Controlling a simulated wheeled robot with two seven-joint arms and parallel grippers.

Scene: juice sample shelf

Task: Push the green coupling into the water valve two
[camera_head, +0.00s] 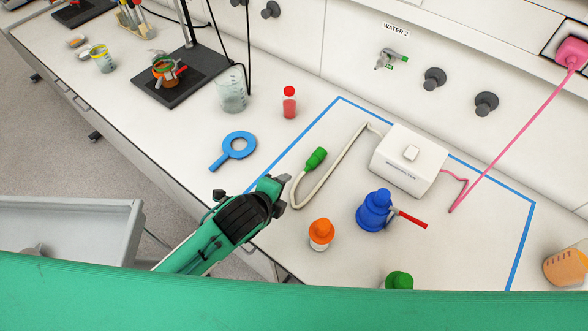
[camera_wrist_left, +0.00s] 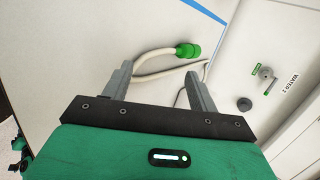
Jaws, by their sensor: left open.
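The green coupling (camera_head: 316,159) sits at the end of a cream hose (camera_head: 327,180) on the white bench, inside the blue tape outline. It also shows in the left wrist view (camera_wrist_left: 187,50), beyond my fingertips. The water valve two (camera_head: 385,60) is a metal tap with a green part on the wall panel, below the WATER 2 label. It also shows at the right of the left wrist view (camera_wrist_left: 266,74). My left gripper (camera_head: 277,191) is open and empty, at the bench's near edge, just short of the coupling and apart from it. My right gripper is not in view.
A white box (camera_head: 409,160) with the hose attached stands behind.

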